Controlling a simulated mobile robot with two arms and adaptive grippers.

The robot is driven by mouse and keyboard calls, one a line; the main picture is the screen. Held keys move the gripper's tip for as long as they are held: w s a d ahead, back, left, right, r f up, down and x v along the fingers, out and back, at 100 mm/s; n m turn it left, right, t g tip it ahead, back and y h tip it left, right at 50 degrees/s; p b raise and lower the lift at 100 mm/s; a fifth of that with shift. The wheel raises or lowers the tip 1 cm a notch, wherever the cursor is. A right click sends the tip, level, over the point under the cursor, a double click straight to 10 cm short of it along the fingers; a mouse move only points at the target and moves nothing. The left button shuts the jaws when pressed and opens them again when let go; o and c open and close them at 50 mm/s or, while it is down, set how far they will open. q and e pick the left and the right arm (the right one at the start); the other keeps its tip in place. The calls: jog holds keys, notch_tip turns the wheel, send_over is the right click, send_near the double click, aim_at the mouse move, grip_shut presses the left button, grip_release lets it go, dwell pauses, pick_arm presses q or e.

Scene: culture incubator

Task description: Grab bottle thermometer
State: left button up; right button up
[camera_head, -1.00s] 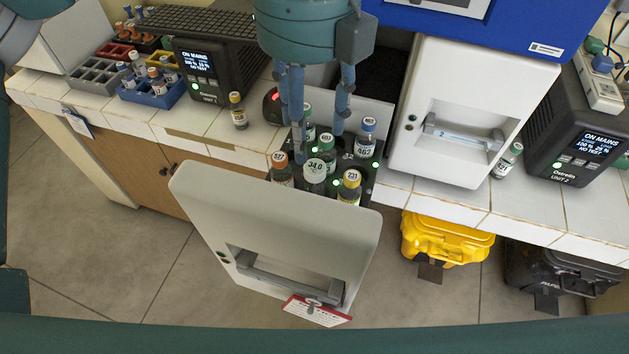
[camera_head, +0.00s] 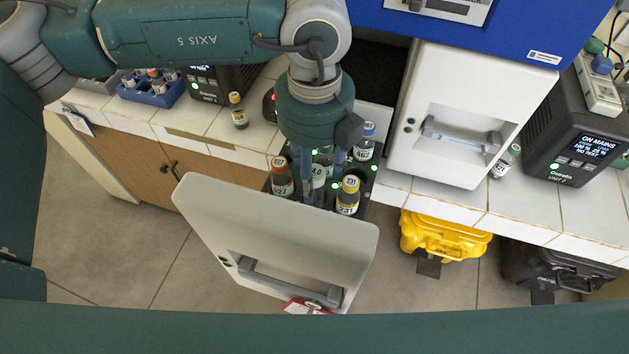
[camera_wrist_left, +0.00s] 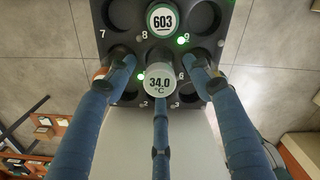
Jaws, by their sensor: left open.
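The bottle thermometer has a round white top reading 34.0 °C in the left wrist view (camera_wrist_left: 159,80). In the head view the bottle (camera_head: 319,174) is partly hidden by my gripper, among other bottles in the drawer rack. My left gripper (camera_head: 313,185) points down over it. Its blue fingers (camera_wrist_left: 160,72) are spread, one on each side of the top and a third in front of it. The gripper is open; I cannot tell whether any finger touches the bottle. My right gripper is not in view.
A loose bottle (camera_head: 238,112) is on the counter.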

pick_arm(q)
jog(key=shift+f, duration=0.4)
grip_shut()
jog(key=shift+r, duration=0.2)
